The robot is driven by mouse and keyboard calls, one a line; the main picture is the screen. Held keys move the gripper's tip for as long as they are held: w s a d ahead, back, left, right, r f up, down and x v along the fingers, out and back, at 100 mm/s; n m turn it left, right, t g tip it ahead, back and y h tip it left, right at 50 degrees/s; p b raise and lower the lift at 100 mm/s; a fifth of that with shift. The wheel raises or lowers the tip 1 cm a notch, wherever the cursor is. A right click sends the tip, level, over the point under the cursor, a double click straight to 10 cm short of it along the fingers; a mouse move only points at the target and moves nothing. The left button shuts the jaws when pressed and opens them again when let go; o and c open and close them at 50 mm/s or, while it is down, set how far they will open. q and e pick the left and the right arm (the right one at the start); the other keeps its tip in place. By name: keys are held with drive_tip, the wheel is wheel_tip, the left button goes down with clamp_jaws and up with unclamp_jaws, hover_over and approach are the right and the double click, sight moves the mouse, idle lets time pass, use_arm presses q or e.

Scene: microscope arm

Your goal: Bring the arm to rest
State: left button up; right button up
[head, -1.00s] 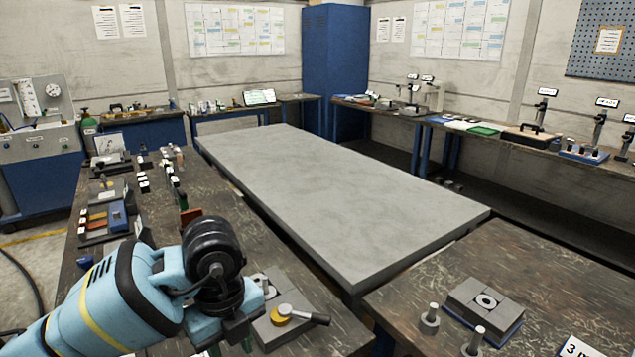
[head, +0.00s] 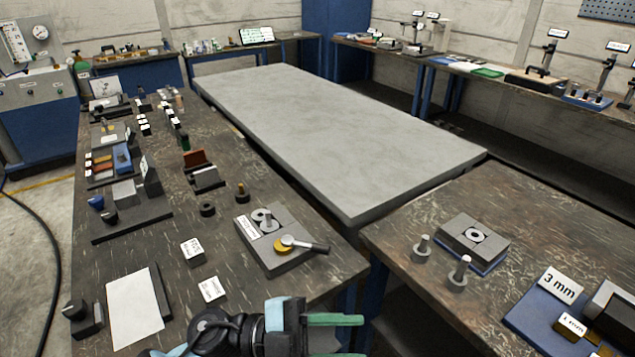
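My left gripper (head: 338,336) is at the bottom middle of the head view, with its arm coming in low from the left. Its two green fingers point right and stand apart, with nothing seen between them. It is in front of the near edge of the left workbench (head: 232,222). The grey block fixture (head: 296,258) with a yellow disc and a dark-handled tool lies on the bench, beyond and apart from the gripper. Most of my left arm is cut off by the lower edge. My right gripper is not in view.
White label cards (head: 193,249) and a white sheet (head: 134,308) lie on the left bench. The large grey table (head: 330,135) is bare. The right bench (head: 430,200) holds a grey block (head: 473,240) and metal pegs (head: 458,274).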

use_arm(q)
drive_tip(key=w+a+f+n+t+y, duration=0.3)
drive_tip(key=a+f+n+t+y, duration=0.9)
drive_tip(key=n+t, duration=0.85)
drive_tip(key=s+a+f+n+g+y, duration=0.2)
drive_tip(key=s+a+f, duration=0.4)
drive_tip(key=s+f, duration=0.3)
drive_tip(key=s+a+f+n+g+y+p, duration=0.1)
drive_tip(key=s+a+f+n+g+y, duration=0.2)
drive_tip(key=s+f+g, duration=0.4)
drive_tip(key=s+a+f+y, duration=0.1)
drive_tip(key=s+a+f, duration=0.1)
drive_tip(key=s+f, duration=0.1)
drive_tip(key=shift+a+f, duration=0.35)
drive_tip(key=shift+f, duration=0.25)
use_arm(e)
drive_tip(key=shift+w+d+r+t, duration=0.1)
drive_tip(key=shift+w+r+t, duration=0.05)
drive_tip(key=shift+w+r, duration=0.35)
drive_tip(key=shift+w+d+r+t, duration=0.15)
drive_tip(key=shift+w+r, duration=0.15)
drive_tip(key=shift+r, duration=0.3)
